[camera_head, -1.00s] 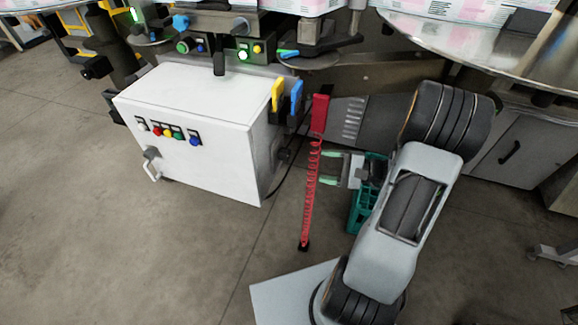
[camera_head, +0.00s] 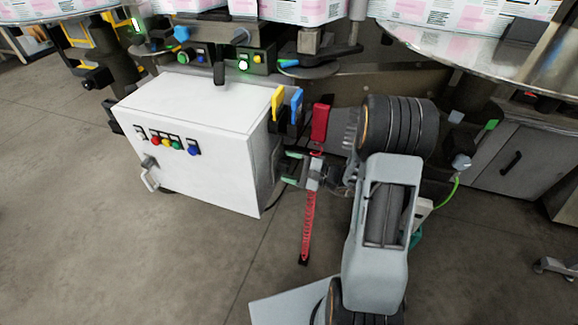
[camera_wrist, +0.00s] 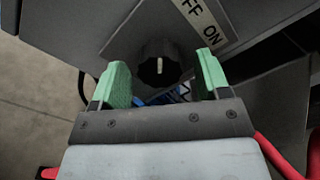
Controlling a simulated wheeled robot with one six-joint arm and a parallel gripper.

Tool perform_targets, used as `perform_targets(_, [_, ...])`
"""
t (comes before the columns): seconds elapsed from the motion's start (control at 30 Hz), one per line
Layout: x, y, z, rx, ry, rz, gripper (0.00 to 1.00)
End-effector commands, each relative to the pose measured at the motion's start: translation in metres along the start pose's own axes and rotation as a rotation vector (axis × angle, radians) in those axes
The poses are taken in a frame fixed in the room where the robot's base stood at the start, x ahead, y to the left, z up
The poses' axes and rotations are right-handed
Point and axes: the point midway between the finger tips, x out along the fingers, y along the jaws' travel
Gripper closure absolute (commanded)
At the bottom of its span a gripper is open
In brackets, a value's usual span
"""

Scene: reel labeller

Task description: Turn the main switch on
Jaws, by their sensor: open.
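The main switch is a black round knob (camera_wrist: 158,68) with a pale pointer line, on a dark plate in the wrist view. A white label (camera_wrist: 204,18) reading OFF and ON lies above and right of it. The pointer stands about upright in this picture. My gripper (camera_wrist: 163,72) is open, with a green finger on each side of the knob and a gap to each; whether the tips reach its depth is unclear. In the head view my gripper (camera_head: 290,168) is at the right side of the white cabinet (camera_head: 200,105); the knob is not clear there.
Yellow (camera_head: 278,102) and blue (camera_head: 297,105) handles stand at the cabinet's top right edge. A red holder (camera_head: 320,122) with a red coiled cord (camera_head: 308,225) hangs close beside my gripper. The floor (camera_head: 110,245) in front is clear.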

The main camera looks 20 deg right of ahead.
Motion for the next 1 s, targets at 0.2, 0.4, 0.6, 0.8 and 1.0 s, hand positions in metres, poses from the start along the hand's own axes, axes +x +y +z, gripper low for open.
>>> perform_targets(0.2, [0.0072, 0.0002, 0.0002, 0.000, -0.001, 0.000, 0.31])
perform_targets(0.4, [0.0073, 0.0001, 0.0002, 0.000, -0.001, 0.000, 0.31])
perform_targets(0.6, [0.0071, 0.0001, 0.0002, 0.000, -0.001, 0.000, 0.47])
perform_targets(0.8, [0.0071, 0.0002, 0.0003, 0.000, -0.001, 0.001, 0.66])
perform_targets(1.0, [0.0070, 0.0003, 0.0003, 0.001, -0.001, 0.001, 0.80])
